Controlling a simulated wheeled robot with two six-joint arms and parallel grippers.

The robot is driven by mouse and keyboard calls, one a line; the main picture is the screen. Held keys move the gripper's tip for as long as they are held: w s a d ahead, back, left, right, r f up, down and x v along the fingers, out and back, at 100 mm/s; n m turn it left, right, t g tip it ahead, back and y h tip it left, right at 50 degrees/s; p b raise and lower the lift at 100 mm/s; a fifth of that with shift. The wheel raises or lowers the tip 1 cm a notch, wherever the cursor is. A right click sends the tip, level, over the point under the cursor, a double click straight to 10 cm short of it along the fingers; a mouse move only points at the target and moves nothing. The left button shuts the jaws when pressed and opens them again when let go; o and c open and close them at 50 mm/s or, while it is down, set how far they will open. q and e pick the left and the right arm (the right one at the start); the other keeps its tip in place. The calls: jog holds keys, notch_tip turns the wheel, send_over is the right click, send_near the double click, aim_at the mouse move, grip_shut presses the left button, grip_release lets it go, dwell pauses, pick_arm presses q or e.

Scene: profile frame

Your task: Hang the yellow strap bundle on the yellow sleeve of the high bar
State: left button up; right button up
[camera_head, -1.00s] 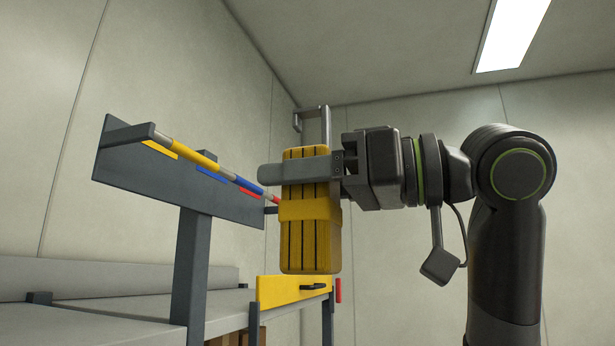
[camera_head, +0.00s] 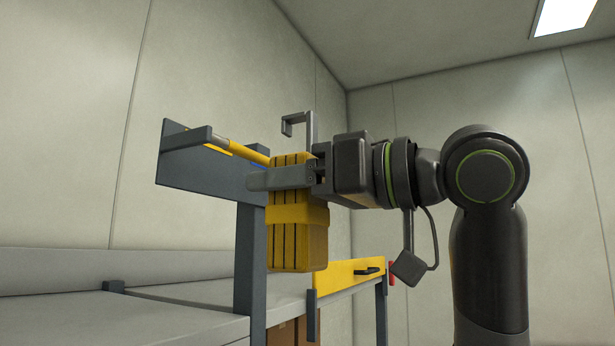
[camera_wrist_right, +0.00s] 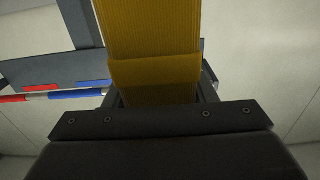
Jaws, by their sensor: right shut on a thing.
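The yellow strap bundle (camera_head: 297,235), with dark lines and a band around it, hangs upright in my right gripper (camera_head: 280,178). That gripper is shut on its upper part, and the bundle also fills the middle of the right wrist view (camera_wrist_right: 152,45). A grey hook (camera_head: 311,128) rises above the bundle. The high bar's yellow sleeve (camera_head: 243,149) shows to the left of and behind the bundle; the bundle and gripper hide the rest of the bar. The right wrist view shows the bar's blue sleeve (camera_wrist_right: 75,94) and red sleeve (camera_wrist_right: 12,98). My left gripper is not in view.
A dark grey back plate (camera_head: 205,168) on a post (camera_head: 250,270) carries the bar. Below are a grey bench top (camera_head: 150,318) and a yellow panel (camera_head: 345,276) with a black handle. Open air lies above the bar.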

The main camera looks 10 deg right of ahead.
jog(key=shift+p+x, duration=1)
jog(key=shift+x, duration=2.4)
jog(key=shift+w+f+b, duration=0.1)
jog(key=shift+f+b, duration=0.85)
jog(key=shift+f, duration=0.05)
jog(key=shift+a, duration=0.1)
jog(key=o, duration=1.1)
